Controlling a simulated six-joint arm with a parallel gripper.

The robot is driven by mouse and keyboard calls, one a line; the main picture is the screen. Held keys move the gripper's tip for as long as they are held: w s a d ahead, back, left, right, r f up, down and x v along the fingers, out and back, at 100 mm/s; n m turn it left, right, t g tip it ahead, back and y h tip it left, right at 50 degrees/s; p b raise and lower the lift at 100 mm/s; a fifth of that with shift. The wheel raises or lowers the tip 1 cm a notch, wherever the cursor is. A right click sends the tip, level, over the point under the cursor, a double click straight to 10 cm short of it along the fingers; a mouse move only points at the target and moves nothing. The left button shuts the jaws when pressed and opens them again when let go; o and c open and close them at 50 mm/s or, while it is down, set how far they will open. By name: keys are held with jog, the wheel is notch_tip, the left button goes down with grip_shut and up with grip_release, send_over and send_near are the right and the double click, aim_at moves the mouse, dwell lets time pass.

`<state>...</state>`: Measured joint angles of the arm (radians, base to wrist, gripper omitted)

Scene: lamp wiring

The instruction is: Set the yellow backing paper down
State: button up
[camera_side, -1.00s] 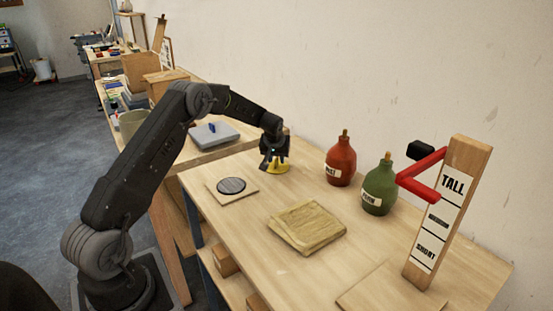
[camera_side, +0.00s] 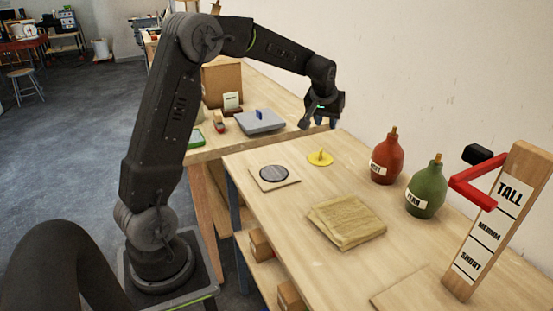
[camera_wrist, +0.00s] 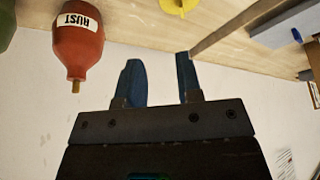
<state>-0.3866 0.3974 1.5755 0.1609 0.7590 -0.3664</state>
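The yellow backing paper (camera_side: 320,158) lies flat on the wooden table as a small yellow disc with a little upright tab. It also shows at the top edge of the wrist view (camera_wrist: 176,5), partly cut off by the frame. My gripper (camera_side: 327,122) is above and behind it, clear of it. In the wrist view the two blue fingers (camera_wrist: 160,78) stand apart with nothing between them.
A red bottle labelled RUST (camera_side: 386,158) and a green bottle (camera_side: 426,190) stand right of the disc. A dark round pad on a square board (camera_side: 274,174), a folded tan cloth (camera_side: 346,222) and a height gauge (camera_side: 490,235) are also on the table.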

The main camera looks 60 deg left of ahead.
jog(key=s+d+r+m, duration=0.2)
jog(key=s+d+r, duration=0.35)
jog(key=d, duration=0.25)
jog(key=s+d+m+h, duration=0.1)
jog(key=s+d, duration=0.3)
jog(key=s, duration=0.4)
jog(key=s+d+m+t+h, duration=0.1)
jog(key=s+d+m, duration=0.1)
jog(key=s+d, duration=0.3)
jog(key=s+d+m+h, duration=0.1)
jog(key=s+d, duration=0.4)
jog(key=s, duration=0.5)
jog(key=shift+s+f+m+t, duration=0.2)
jog(key=shift+s+m+t, duration=0.1)
jog(key=shift+m, duration=0.5)
